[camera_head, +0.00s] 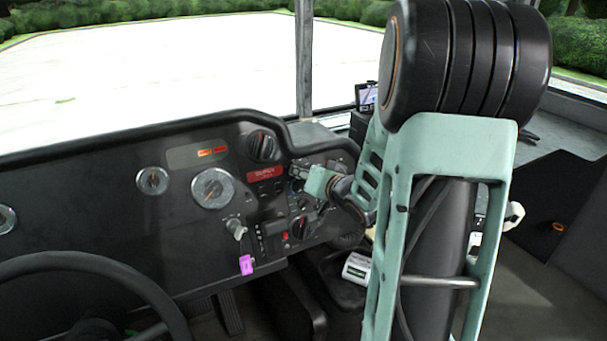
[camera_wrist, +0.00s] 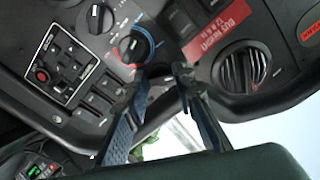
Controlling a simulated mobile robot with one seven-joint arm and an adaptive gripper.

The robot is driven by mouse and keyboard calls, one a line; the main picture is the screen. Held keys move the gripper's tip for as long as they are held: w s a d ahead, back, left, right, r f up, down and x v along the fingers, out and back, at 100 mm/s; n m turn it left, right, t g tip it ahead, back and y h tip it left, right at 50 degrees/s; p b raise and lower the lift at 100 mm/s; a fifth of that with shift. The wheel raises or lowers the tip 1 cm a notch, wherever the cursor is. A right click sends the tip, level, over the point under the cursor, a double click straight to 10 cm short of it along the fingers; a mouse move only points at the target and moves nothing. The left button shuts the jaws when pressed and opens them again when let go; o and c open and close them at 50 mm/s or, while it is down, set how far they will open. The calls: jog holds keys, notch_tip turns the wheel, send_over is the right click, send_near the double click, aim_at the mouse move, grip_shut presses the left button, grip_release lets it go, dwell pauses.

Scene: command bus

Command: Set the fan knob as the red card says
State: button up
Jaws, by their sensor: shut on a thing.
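The exact contact is hard to see. A red card with white lettering (camera_wrist: 222,32) is on the panel to the right; its words are too blurred to read surely. It also shows in the head view (camera_head: 266,172). There, my gripper (camera_head: 312,180) is at the panel and covers the knob.
Another knob (camera_wrist: 95,17), a switch panel with a red button (camera_wrist: 42,76) and a round vent (camera_wrist: 245,70) surround the spot. My arm hides much of the right side.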

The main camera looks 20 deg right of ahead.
grip_shut()
jog(key=shift+r+m+p, duration=0.1)
jog(key=shift+m+p, duration=0.3)
jog(key=shift+p, duration=0.2)
jog(key=m+p, duration=0.6)
jog(key=m, duration=0.2)
jog(key=m+p, duration=0.7)
jog(key=m, duration=0.2)
jog(key=m+p, duration=0.7)
jog(key=m, duration=0.2)
jog(key=shift+w+d+r, duration=0.1)
jog(key=shift+w+r, duration=0.1)
jog(key=shift+r, duration=0.15)
